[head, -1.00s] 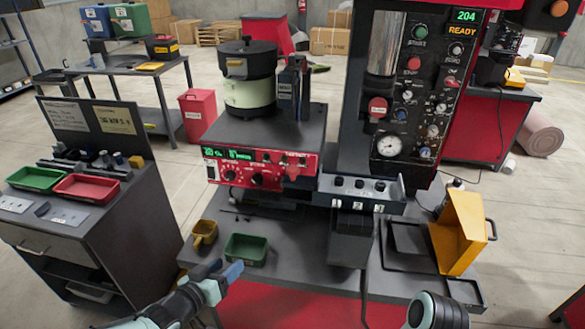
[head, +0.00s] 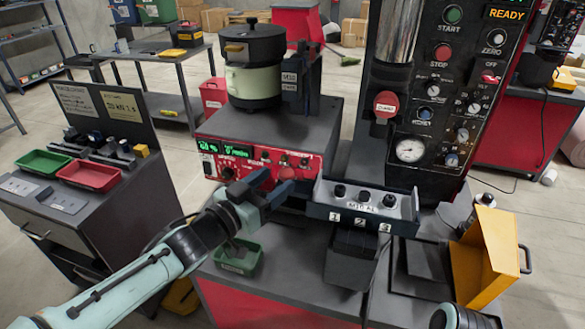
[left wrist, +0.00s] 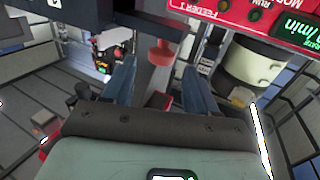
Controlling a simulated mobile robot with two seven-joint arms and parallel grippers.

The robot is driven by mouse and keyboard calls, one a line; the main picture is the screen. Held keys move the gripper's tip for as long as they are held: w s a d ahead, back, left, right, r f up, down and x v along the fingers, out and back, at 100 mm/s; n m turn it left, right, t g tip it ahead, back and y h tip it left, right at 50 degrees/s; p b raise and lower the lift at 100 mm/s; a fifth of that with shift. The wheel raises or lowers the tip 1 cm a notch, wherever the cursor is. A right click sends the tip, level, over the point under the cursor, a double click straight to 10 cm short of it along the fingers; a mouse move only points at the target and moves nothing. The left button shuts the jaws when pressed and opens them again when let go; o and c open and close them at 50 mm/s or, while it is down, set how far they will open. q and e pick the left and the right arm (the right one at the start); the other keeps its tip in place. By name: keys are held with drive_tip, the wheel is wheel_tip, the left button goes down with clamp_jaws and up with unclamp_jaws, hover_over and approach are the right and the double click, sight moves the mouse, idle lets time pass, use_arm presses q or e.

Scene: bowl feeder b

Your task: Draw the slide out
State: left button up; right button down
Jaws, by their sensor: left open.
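The feeder unit has a red front panel (head: 235,160) with a green display and small knobs; a dark pot with a pale band (head: 252,85) stands on it. My left gripper (head: 274,182) is in front of the panel's right part, open, with blue fingers. In the left wrist view, a red knob (left wrist: 161,52) stands ahead between the open fingers (left wrist: 158,68), apart from both. No part is clearly marked as the slide; the knob may be its pull, but I cannot tell. In the head view my gripper partly covers this area.
A dark block with three black knobs marked 1, 2, 3 (head: 362,203) juts out right of my left gripper. A green bin (head: 238,262) lies below my left arm. A tall control panel (head: 430,110) and a yellow bin (head: 485,258) stand to the right.

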use_arm(q)
drive_tip(key=x, duration=0.7)
drive_tip(key=shift+a, duration=0.1)
drive_tip(key=shift+r, duration=0.1)
clamp_jaws()
